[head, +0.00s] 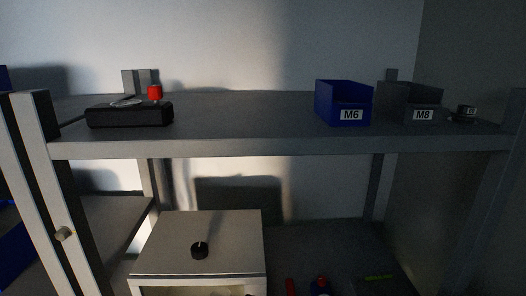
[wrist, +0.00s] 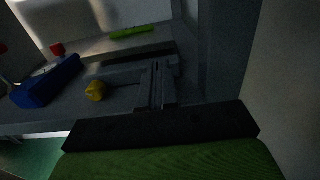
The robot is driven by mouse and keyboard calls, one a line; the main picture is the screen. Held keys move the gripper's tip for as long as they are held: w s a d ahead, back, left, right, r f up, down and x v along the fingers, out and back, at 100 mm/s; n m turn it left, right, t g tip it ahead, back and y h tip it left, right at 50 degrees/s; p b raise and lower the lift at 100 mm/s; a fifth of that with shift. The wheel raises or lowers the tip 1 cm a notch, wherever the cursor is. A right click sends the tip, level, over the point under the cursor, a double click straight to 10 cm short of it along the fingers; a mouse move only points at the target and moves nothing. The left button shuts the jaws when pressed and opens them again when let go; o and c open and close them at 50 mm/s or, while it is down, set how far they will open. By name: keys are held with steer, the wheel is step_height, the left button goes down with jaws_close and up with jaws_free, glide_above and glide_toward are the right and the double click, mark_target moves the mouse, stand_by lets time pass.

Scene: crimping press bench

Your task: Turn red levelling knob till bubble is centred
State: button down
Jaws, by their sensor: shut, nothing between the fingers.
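In the head view, a small red knob (head: 155,92) stands on the right end of a black device (head: 130,116) on the upper shelf. A yellow-green bar (head: 378,277), perhaps a level vial, lies low at the right. It also shows in the wrist view (wrist: 132,32), on or behind a dark block. A red knob-like piece (wrist: 57,49) is in the wrist view, behind a blue block (wrist: 45,83). I cannot tell which red piece is the levelling knob, and no bubble can be made out. My gripper (wrist: 157,72) is shut and empty, apart from these pieces.
A blue M6 bin (head: 343,100) and a grey M8 bin (head: 412,103) stand on the upper shelf (head: 250,145). A yellow piece (wrist: 95,91) lies left of my fingers. The wrist view is dark.

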steer(key=shift+s+f, duration=0.1)
steer(key=shift+s, duration=2.25)
steer(key=w+g+p, duration=0.1)
steer(key=w, duration=0.1)
steer(key=w+g+p, duration=0.1)
steer(key=w, duration=0.1)
steer(key=w+p, duration=0.1)
steer(key=w, duration=0.1)
steer(key=shift+a+r+g+p, duration=0.3)
steer(key=shift+r+g+p, duration=0.05)
steer(key=shift+r+g, duration=0.05)
